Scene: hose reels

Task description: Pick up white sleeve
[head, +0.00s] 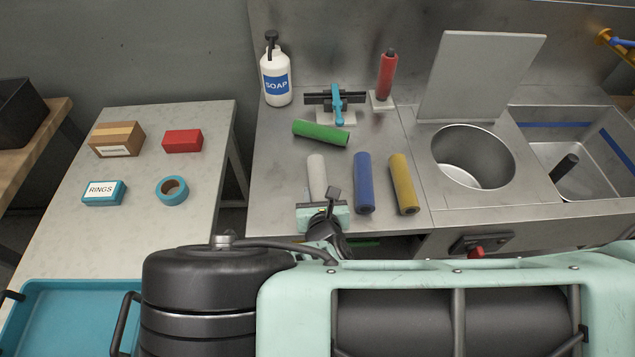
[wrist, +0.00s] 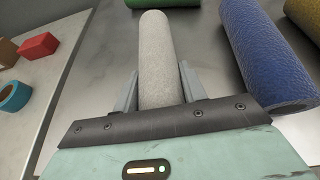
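The white sleeve (head: 317,172) is a pale grey-white cylinder lying on the steel counter, left of the blue sleeve (head: 364,182). In the wrist view the white sleeve (wrist: 157,58) points away from me, its near end between my fingers. My gripper (head: 320,197) is at the sleeve's near end. In the wrist view my gripper (wrist: 157,88) is open, with one finger on each side of the sleeve. A gap shows at the right finger; the left finger is close to the sleeve. The sleeve's near end is hidden behind the gripper body.
A yellow sleeve (head: 404,183) lies right of the blue one. A green sleeve (head: 321,133) lies crosswise beyond the white one. A red sleeve (head: 387,75) stands upright on a post. A soap bottle (head: 275,77) and a blue-handled clamp (head: 337,103) stand at the back.

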